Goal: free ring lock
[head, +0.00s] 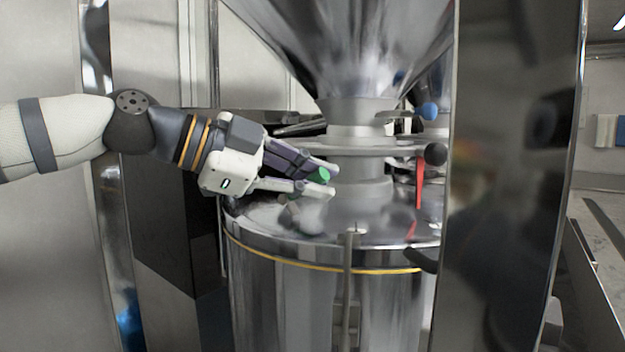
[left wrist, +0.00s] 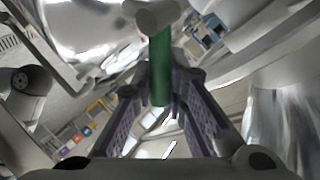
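The ring lock (head: 350,148) is a grey clamp ring around the neck below the metal hopper. A black ball knob (head: 436,153) sits at its right side. My left gripper (head: 328,180) is left of the neck, just above the shiny drum lid. Its fingers lie above and below a green handle (head: 320,175) and look closed on it. In the left wrist view, the green handle (left wrist: 160,75) stands between both finger pads and joins a grey cylinder (left wrist: 157,14). Where it meets the ring is hidden. My right gripper is not in view.
The hopper (head: 370,45) hangs close above. A red lever (head: 420,185) and a blue knob (head: 428,111) are at the right of the neck. A shiny metal column (head: 505,200) blocks the right side. The drum lid (head: 265,220) lies below my left gripper.

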